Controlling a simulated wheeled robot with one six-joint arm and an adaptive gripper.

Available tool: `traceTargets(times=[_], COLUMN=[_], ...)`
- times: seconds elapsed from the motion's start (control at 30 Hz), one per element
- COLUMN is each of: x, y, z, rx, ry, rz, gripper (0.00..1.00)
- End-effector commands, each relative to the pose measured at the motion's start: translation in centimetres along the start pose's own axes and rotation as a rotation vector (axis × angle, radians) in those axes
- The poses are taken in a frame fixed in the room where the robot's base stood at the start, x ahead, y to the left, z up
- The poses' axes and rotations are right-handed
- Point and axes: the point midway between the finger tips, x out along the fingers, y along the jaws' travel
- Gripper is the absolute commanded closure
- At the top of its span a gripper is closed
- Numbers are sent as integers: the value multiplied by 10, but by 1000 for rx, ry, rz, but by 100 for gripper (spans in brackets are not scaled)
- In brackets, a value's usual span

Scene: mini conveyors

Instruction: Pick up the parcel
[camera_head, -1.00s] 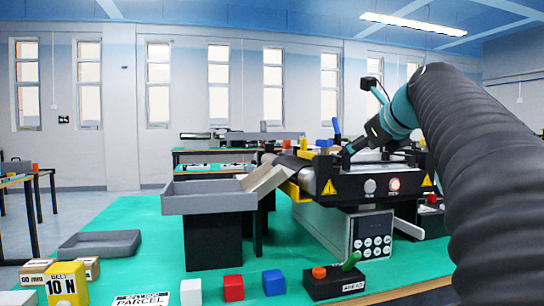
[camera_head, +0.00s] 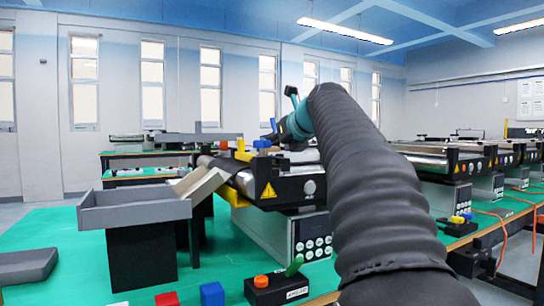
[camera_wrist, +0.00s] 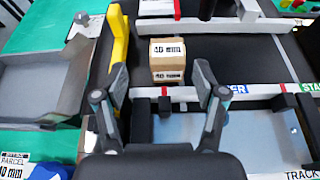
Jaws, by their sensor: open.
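The parcel (camera_wrist: 168,58) is a small tan cardboard box with "40 mm" labels. My gripper (camera_wrist: 160,72) is open. Its two fingers stand apart at the left and right of the parcel in the picture, and nothing is between them that I can see being touched. How high they are above the belt is unclear. In the head view my gripper is mostly hidden behind my arm, over the conveyor (camera_head: 285,188), and I cannot make out the parcel there.
A yellow guide (camera_wrist: 119,50) stands left of the parcel. A grey tray (camera_head: 135,212) is left of the conveyor. A control box (camera_head: 277,287) with a green lever and coloured cubes (camera_head: 212,293) stand in front.

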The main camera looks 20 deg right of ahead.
Motion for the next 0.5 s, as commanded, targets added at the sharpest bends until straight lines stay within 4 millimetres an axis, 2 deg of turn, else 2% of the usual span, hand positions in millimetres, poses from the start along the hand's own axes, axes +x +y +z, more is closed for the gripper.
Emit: traceTargets(times=[0.17, 0.5], x=[10, 50], y=[-4, -10], z=[-2, -6], rx=[1, 1], ry=[1, 0], rz=[-2, -2], gripper=[29, 29])
